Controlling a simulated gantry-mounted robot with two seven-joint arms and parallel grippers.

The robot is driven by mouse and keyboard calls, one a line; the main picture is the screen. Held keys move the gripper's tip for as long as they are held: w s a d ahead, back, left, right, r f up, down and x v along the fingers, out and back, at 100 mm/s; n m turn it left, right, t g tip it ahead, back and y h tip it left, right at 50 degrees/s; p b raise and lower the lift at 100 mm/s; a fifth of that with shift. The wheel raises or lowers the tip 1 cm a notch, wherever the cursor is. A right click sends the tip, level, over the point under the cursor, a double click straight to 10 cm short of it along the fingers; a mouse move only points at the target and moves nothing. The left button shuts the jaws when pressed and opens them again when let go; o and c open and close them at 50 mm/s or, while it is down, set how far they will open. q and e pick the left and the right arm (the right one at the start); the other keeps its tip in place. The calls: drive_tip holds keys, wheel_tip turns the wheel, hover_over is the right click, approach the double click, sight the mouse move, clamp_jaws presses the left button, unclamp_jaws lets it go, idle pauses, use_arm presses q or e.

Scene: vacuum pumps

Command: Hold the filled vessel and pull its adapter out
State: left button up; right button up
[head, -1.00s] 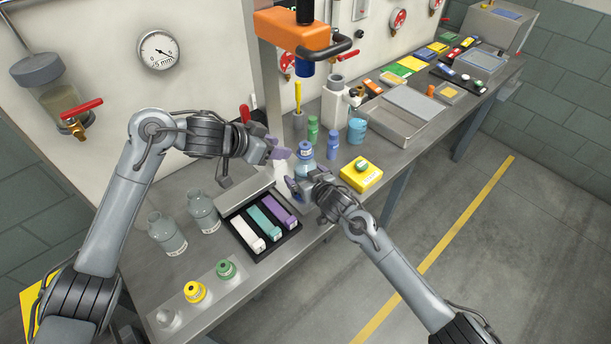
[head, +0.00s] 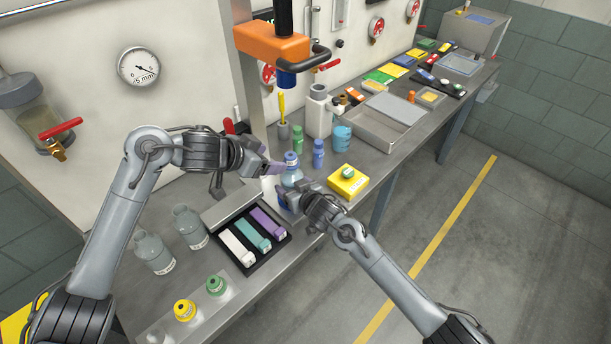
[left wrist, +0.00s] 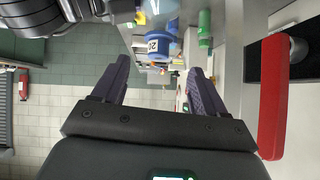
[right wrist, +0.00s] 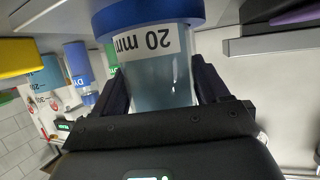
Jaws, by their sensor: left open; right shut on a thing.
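The filled vessel (right wrist: 160,82) is clear with bluish liquid. It stands upright in my right gripper (right wrist: 160,72), whose fingers clasp its sides. In the head view the adapter (head: 291,158) shows above my right gripper (head: 296,194), near the bench's front edge. My left gripper (head: 275,170) is open just left of the adapter. In the left wrist view the adapter (left wrist: 160,46) appears ahead, between the open fingers (left wrist: 160,72). Whether they touch it cannot be told.
A black tray (head: 287,235) with white, teal and purple blocks lies left of the vessel. Green (head: 297,138) and blue (head: 318,152) bottles stand behind it. A yellow block (head: 348,184) is at right. An orange-headed stand (head: 270,42) rises behind.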

use_arm(q)
drive_tip(key=w+d+f+m+t+y, duration=0.1)
drive_tip(key=d+f+m+y, duration=0.15)
drive_tip(key=d, duration=0.25)
drive_tip(key=w+d+f+m+t+y, duration=0.1)
drive_tip(key=w+d+m+y, duration=0.15)
drive_tip(key=d+m, duration=0.2)
drive_tip(key=m+t+y, duration=0.2)
drive_tip(key=m+y, duration=0.7)
drive_tip(key=y, duration=0.2)
approach(295, 162)
drive_tip(key=w, duration=0.2)
drive_tip(key=shift+w+a+f+m+y, duration=0.1)
drive_tip(key=shift+a+f+m+y, duration=0.4)
drive_tip(key=shift+a+f+m, duration=0.1)
drive_tip(key=shift+x, duration=3.9)
use_arm(e)
drive_tip(key=shift+f, duration=0.1)
